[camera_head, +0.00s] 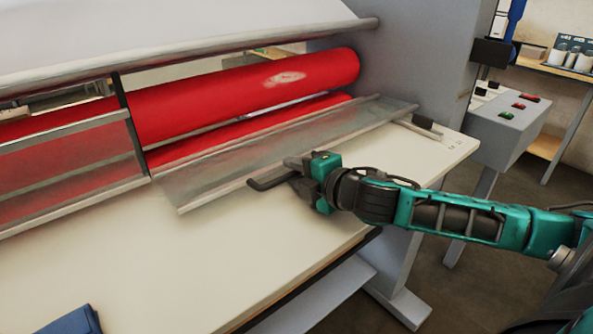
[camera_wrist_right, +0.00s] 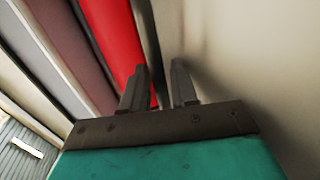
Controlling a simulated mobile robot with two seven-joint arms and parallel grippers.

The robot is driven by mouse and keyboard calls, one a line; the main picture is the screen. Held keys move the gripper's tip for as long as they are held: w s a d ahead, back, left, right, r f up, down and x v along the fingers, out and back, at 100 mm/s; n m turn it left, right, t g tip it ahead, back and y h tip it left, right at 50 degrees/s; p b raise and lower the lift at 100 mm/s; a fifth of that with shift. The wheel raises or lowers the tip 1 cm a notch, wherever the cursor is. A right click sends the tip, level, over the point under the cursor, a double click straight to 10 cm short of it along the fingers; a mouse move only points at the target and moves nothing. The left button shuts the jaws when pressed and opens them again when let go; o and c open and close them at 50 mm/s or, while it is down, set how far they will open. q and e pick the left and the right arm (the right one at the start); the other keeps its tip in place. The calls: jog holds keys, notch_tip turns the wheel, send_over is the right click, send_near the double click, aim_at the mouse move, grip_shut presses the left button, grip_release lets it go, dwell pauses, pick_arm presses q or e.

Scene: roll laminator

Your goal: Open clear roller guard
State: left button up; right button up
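The clear roller guard (camera_head: 270,155) is a see-through panel with a pale front rail. In the head view it leans outward and low over the cream table, and the red rollers (camera_head: 245,95) behind it are uncovered. My right gripper (camera_head: 280,173) is at the middle of its front rail, with one finger on each side of the rail line; contact is unclear. In the right wrist view the two fingers (camera_wrist_right: 160,88) stand apart, with a narrow dark bar and red roller surface showing between and beyond them. My left gripper is not in view.
A second clear panel (camera_head: 70,165) stands upright over the left part of the rollers. The cream table (camera_head: 230,255) is mostly bare, with a blue object (camera_head: 72,322) at its lower left. A grey control box (camera_head: 508,110) with buttons stands at the right.

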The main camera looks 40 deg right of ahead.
grip_shut()
jog(key=r, duration=0.3)
jog(key=shift+w+r, duration=0.1)
jog(key=shift+w, duration=0.2)
jog(key=shift+o, duration=0.9)
grip_release()
